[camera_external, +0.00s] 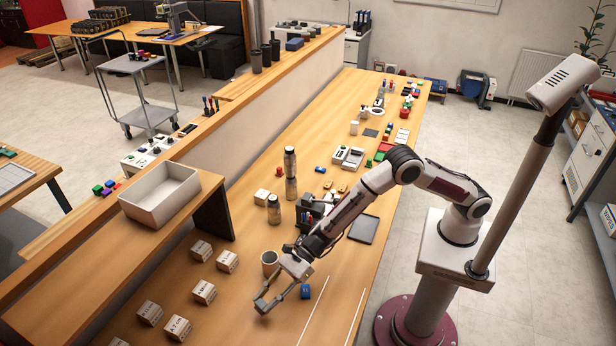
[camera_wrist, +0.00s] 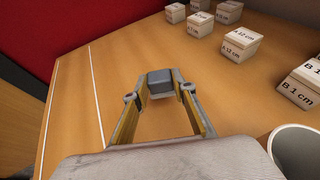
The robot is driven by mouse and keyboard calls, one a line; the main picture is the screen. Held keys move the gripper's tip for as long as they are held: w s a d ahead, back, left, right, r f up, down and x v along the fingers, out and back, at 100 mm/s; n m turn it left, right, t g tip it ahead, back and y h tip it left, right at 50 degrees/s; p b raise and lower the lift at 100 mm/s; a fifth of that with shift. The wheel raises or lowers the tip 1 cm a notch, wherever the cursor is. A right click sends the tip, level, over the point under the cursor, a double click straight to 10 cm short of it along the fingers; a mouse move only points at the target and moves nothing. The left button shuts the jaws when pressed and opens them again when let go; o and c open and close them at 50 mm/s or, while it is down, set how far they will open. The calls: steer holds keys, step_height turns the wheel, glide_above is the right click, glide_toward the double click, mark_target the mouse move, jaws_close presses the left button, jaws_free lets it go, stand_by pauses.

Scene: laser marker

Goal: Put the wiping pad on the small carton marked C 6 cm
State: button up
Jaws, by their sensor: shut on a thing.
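My gripper (camera_wrist: 160,88) is shut on a small dark grey block (camera_wrist: 160,77), which looks like the wiping pad, held between the fingertips. In the external view my gripper (camera_external: 264,303) hangs low over the front part of the bench, and the held block is hard to make out. Small labelled cartons stand to its left, among them one (camera_external: 204,292) close by. In the wrist view they are at the upper right; one reads A 12 cm (camera_wrist: 240,42) and another ends in 1 cm (camera_wrist: 299,90). I cannot tell which carton is marked C 6 cm.
A cup (camera_external: 270,262) stands just behind my gripper; its rim shows in the wrist view (camera_wrist: 298,150). A small blue thing (camera_external: 305,291) lies right of my gripper. White lines (camera_external: 313,310) run along the bench to the right. A white tray (camera_external: 160,195) sits on the raised shelf.

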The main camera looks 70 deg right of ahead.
steer(key=shift+f, duration=1.85)
steer(key=shift+f, duration=0.15)
steer(key=o, duration=1)
steer(key=shift+v, duration=6.05)
steer(key=shift+s+a, duration=0.1)
